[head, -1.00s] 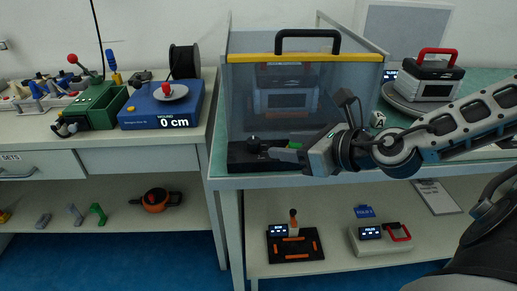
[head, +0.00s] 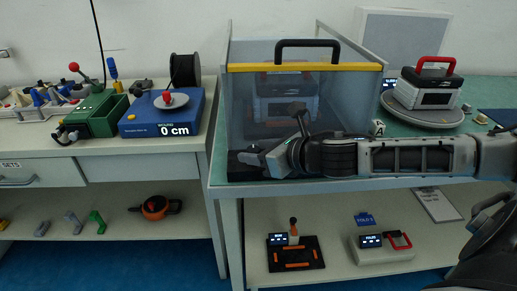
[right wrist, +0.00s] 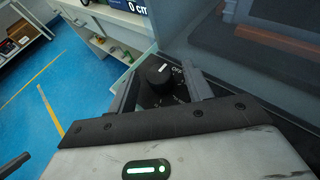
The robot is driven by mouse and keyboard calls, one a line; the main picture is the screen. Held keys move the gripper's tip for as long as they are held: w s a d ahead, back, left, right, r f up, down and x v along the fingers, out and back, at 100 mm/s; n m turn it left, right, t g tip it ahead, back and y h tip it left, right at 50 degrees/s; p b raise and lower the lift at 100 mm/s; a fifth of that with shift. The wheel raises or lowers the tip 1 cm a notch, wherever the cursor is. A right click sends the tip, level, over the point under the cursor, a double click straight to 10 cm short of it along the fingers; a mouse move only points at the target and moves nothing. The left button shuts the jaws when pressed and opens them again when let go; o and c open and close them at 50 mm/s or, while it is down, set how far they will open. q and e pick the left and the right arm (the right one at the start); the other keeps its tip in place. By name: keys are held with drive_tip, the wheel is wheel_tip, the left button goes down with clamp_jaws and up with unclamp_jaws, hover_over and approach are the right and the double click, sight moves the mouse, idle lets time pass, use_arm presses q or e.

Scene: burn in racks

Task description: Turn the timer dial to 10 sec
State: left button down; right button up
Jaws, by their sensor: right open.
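The timer dial (right wrist: 160,74) is a black round knob with a white pointer line, and an "OFF" mark shows beside it in the right wrist view. It sits on a black control box (head: 240,172) at the front left of the clear-walled chamber. My right gripper (right wrist: 158,90) is open, with its two fingers on either side of the dial. I cannot tell whether they touch it. The other dial marks are too small or hidden to read. My left gripper is not in view.
The chamber (head: 350,100) with a yellow-edged front and black handle stands right behind the gripper; a device sits inside. A red-handled case (head: 428,88) rests on a round plate at right. A blue winder (head: 160,118) reading 0 cm is on the left bench, across a gap.

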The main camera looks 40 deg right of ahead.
drive_tip(key=c, duration=1)
drive_tip(key=shift+o, duration=0.2)
drive_tip(key=shift+a, duration=0.1)
